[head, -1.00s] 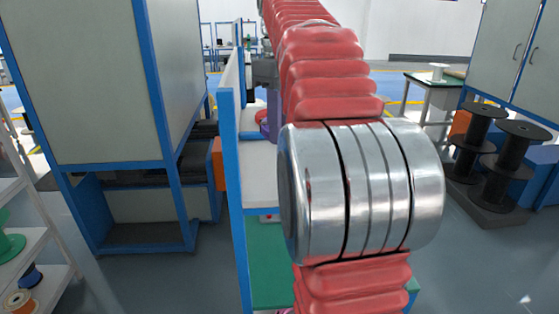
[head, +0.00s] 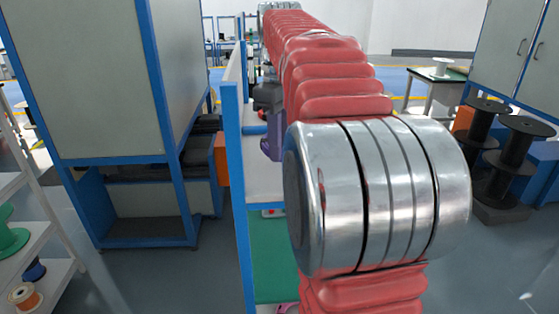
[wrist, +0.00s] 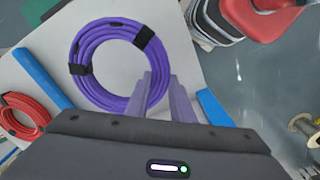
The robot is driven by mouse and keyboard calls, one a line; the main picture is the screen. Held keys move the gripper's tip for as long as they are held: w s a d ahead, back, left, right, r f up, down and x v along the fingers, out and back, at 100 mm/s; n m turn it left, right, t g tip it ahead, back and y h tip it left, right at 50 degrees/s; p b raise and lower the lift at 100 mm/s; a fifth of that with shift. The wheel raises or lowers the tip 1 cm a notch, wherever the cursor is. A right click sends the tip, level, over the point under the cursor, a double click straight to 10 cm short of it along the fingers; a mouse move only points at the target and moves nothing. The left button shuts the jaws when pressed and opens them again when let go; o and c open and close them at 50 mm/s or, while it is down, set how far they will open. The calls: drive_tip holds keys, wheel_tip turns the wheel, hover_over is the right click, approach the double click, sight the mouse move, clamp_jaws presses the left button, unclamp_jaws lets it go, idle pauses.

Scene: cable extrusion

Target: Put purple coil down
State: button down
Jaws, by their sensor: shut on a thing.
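The purple coil (wrist: 157,82) has black ties and shows as a ring in the wrist view, over a pale board (wrist: 185,60). My gripper (wrist: 160,92) is at the coil's near rim, its lilac fingers closed on it. The fingers hide part of that rim. I cannot tell whether the coil touches the board. In the head view my gripper (head: 271,145) shows as a dark and purple shape beyond the blue-edged panel, partly hidden by my arm.
A red coil (wrist: 40,113) lies left of the purple coil. Blue edge bars (wrist: 42,77) flank the board. A blue-framed cabinet (head: 85,90) stands left and black spools (head: 513,155) stand right. A shelf (head: 35,245) holds green and orange spools. Grey floor lies between.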

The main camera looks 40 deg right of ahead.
drive_tip(key=shift+f, duration=2.05)
drive_tip(key=shift+f, duration=0.1)
drive_tip(key=c, duration=1.5)
unclamp_jaws()
drive_tip(key=shift+c, duration=0.2)
drive_tip(key=shift+r, duration=6.05)
